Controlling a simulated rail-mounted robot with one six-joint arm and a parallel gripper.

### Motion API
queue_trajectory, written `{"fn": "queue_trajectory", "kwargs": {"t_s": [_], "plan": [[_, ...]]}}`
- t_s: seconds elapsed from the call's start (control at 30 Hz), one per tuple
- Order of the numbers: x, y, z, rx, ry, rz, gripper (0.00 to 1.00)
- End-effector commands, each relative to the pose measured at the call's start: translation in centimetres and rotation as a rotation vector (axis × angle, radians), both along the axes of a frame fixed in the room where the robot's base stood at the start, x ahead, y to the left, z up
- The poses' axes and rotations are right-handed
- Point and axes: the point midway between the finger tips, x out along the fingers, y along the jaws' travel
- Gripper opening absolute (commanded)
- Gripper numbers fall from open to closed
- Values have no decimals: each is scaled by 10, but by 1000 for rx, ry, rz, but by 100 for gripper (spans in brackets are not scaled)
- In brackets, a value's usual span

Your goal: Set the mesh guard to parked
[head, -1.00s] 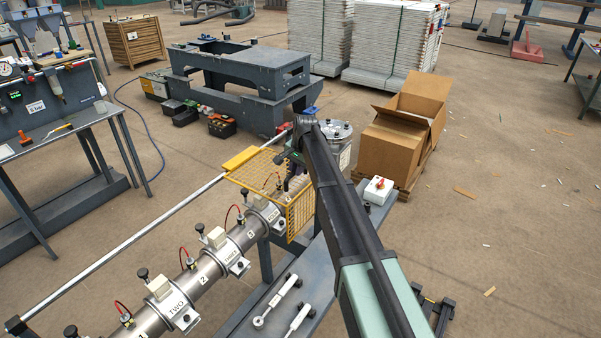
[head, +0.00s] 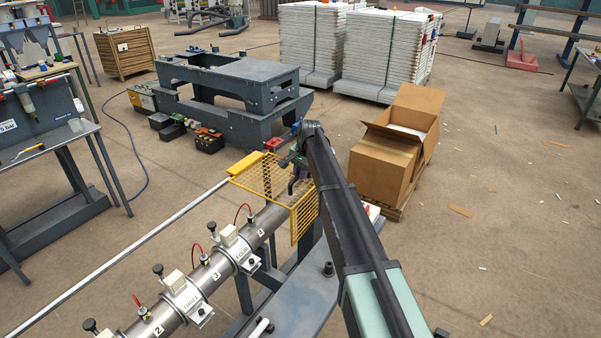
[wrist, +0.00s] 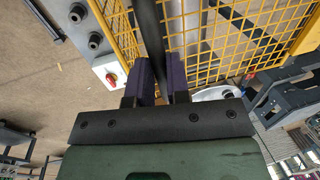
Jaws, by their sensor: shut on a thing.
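The mesh guard (head: 262,172) is a yellow wire-mesh cover with a top panel and a side panel. It stands over the far end of the metal barrel (head: 235,255), and its yellow block (head: 246,162) sits on a long silver rod (head: 140,250). My gripper (head: 297,178) is at the guard's right side, partly hidden by my arm. In the wrist view the purple fingers (wrist: 162,82) are shut on a dark bar (wrist: 149,30) in front of the guard's mesh (wrist: 235,35). Where the bar joins the guard is unclear.
Numbered clamps and cabled sensors line the barrel, including a clamp labelled FOUR (head: 241,250). A cardboard box (head: 395,150) stands behind my arm to the right. A grey machine frame (head: 235,95) is behind the guard. A switch box with a red knob (wrist: 110,72) is close by.

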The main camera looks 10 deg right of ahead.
Motion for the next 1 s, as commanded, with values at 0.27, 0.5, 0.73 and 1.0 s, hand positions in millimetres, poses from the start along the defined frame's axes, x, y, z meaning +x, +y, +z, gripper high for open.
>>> {"fn": "queue_trajectory", "kwargs": {"t_s": [0.27, 0.5, 0.73, 1.0], "plan": [[4, -2, 1, -2, -8, -3, 40], [2, -1, 1, -2, -6, -2, 42], [0, -3, 23, -2, -5, -2, 42], [-9, -12, 89, -3, -5, -2, 42]]}}
